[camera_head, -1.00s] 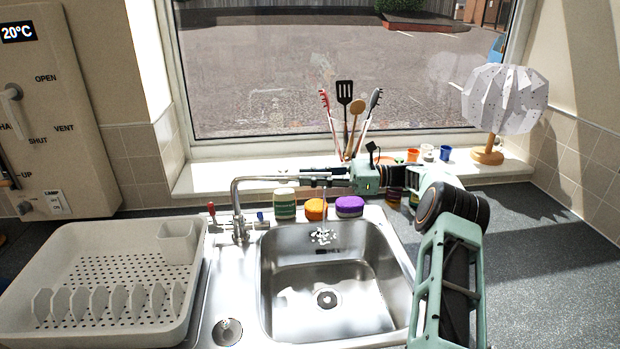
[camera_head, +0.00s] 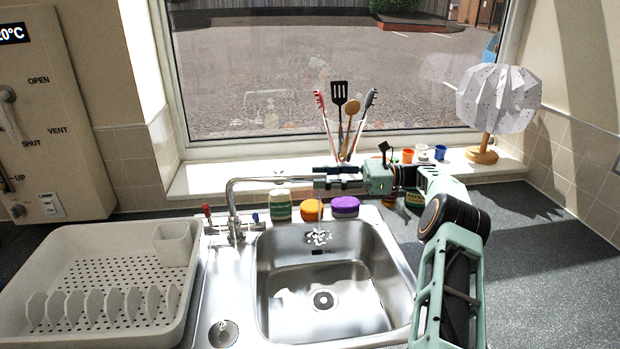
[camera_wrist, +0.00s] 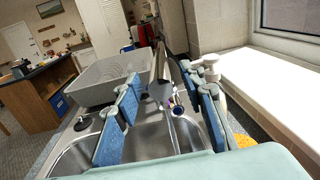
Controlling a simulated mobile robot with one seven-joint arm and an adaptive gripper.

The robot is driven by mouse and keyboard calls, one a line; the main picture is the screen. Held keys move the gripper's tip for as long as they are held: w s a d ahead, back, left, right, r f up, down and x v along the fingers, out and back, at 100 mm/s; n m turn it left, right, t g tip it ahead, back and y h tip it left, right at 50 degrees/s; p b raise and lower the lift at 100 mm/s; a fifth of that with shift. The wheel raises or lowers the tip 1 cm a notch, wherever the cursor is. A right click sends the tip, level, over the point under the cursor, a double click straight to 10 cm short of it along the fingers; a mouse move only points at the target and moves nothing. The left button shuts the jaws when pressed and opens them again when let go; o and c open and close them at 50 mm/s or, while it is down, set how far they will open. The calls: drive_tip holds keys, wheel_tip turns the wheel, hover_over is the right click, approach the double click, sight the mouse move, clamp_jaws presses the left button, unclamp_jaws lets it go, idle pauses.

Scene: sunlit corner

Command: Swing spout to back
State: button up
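The metal tap rises at the back left of the sink (camera_head: 325,290), and its spout (camera_head: 270,180) runs to the right along the sink's back edge. My gripper (camera_head: 325,179) is at the spout's far end and hides its tip in the head view. In the wrist view my gripper (camera_wrist: 168,108) is open, with one blue-padded finger at left and one at right. The spout (camera_wrist: 161,68) shows between them, with a gap to the left finger. I cannot tell whether it touches the right finger. The tap has a red-marked handle (camera_head: 207,210) and a blue-marked handle (camera_head: 255,217).
A green-and-white pot (camera_head: 281,206), an orange pot (camera_head: 312,209) and a purple-lidded pot (camera_head: 345,206) stand behind the sink, below my gripper. Utensils (camera_head: 342,120) and a lamp (camera_head: 498,98) stand on the windowsill. A drying rack (camera_head: 100,285) is left.

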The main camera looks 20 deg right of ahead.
drive_tip(key=shift+v, duration=1.4)
